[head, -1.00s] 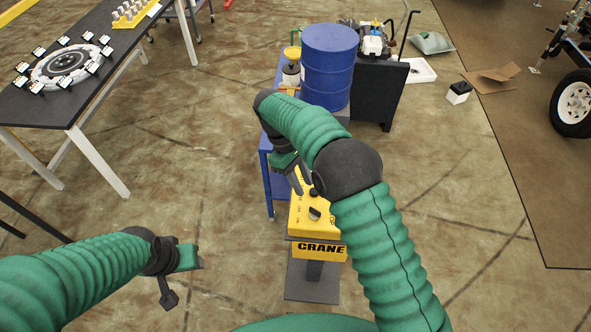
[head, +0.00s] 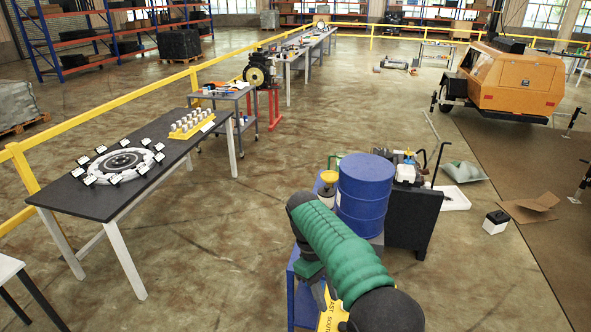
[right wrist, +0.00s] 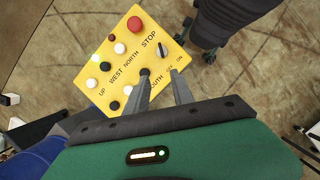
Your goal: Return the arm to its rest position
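My right arm comes in at the bottom centre of the head view, bent over the yellow crane control box (head: 329,314). My right gripper (head: 321,294) is mostly hidden there behind my arm. In the right wrist view, its two dark fingers (right wrist: 161,75) are apart with nothing between them, over the lower edge of the yellow button panel (right wrist: 130,82). The panel has a red stop button (right wrist: 135,24), several black and white buttons and an off/on switch (right wrist: 163,48). I cannot tell whether a finger touches the panel. My left gripper is not in view.
A blue drum (head: 363,196) stands just beyond my right arm, with a black cabinet (head: 413,217) to its right. A black table (head: 70,198) with a ring-shaped part stands at left. An orange trailer unit (head: 512,78) is far right. Floor between table and drum is clear.

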